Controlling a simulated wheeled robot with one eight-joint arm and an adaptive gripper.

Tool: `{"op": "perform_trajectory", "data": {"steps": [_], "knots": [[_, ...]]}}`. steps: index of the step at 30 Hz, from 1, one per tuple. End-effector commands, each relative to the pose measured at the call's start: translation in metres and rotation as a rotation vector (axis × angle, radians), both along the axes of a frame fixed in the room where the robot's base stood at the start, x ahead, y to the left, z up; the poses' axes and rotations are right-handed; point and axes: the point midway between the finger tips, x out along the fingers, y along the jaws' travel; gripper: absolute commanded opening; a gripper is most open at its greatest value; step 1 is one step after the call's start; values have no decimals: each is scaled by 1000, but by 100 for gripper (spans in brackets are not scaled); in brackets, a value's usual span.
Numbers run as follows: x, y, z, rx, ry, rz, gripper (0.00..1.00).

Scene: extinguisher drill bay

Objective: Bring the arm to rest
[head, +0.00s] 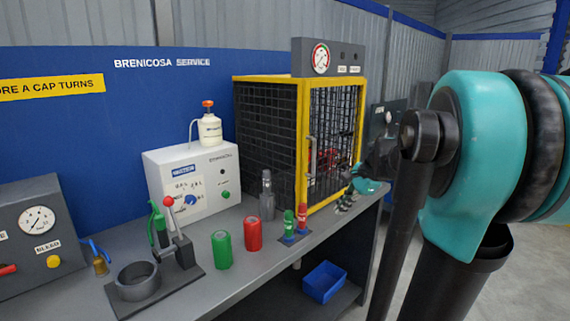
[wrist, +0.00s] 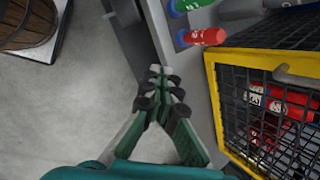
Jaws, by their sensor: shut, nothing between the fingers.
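My gripper (wrist: 158,74) is shut and empty in the wrist view, with its green fingers meeting at the tips. In the head view my gripper (head: 346,198) hangs by the front right edge of the grey workbench (head: 235,262), just right of the yellow-framed cage. My teal and black arm fills the right side of the head view. In the wrist view the fingers point along the bench edge (wrist: 190,75), over or beside it, with the floor to the left. I cannot tell how far they are from the cage.
The mesh cage (head: 303,140) has red cylinders (wrist: 262,105) inside. Green (head: 222,250) and red (head: 252,234) canisters, a white box (head: 190,185) and a clamp stand (head: 150,282) are on the bench. A blue bin (head: 324,282) sits below.

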Motion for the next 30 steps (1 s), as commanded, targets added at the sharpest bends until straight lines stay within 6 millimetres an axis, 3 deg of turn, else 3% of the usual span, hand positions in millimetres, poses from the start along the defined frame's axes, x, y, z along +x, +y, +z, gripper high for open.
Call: {"op": "perform_trajectory", "data": {"steps": [1, 6, 12, 18, 30], "knots": [[-21, 9, -28, -85, -42, 118, 0], [-90, 20, -113, -396, -182, 563, 0], [-157, 16, -177, -670, -277, 991, 0], [-183, 11, -199, -780, -305, 1170, 0], [-184, 11, -199, -785, -307, 1180, 0]]}}
